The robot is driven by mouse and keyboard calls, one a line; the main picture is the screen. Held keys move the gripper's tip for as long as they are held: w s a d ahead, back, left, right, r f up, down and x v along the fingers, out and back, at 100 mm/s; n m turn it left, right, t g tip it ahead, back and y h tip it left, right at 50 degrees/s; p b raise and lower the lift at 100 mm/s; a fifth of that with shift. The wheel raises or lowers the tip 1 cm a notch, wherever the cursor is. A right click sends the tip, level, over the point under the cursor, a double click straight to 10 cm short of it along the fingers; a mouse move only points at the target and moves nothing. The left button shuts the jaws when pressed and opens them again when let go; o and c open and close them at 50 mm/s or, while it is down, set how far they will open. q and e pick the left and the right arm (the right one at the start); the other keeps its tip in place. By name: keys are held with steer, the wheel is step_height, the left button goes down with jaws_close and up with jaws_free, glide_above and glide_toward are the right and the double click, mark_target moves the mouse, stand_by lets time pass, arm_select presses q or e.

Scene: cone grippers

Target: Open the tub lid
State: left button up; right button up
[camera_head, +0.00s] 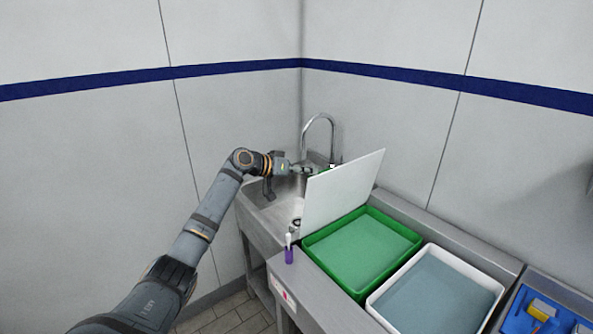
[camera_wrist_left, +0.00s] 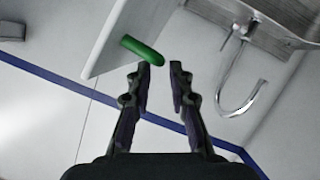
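The tub lid (camera_head: 340,190) is a pale flat panel. It stands raised and tilted at the left edge of the green tub (camera_head: 398,224), whose inside is uncovered. My left gripper (camera_head: 304,170) is behind the lid, over the sink side. In the left wrist view, my left gripper (camera_wrist_left: 160,68) has its two fingers apart with nothing between them. A green handle (camera_wrist_left: 143,49) on the lid (camera_wrist_left: 112,38) lies just beyond and to the left of the fingertips; I cannot tell if it touches one. My right gripper is in neither view.
The sink (camera_head: 262,216) and its curved tap (camera_head: 318,118) are close to my left gripper. A white tub (camera_head: 462,270) and a blue tray (camera_head: 520,309) stand to the right. A small purple object (camera_head: 289,255) stands on the counter's front edge. Walls close the corner behind.

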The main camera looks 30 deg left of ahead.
arm_select(q)
steer(key=v, duration=0.6)
steer(key=shift+s, duration=0.1)
stand_by(0.3)
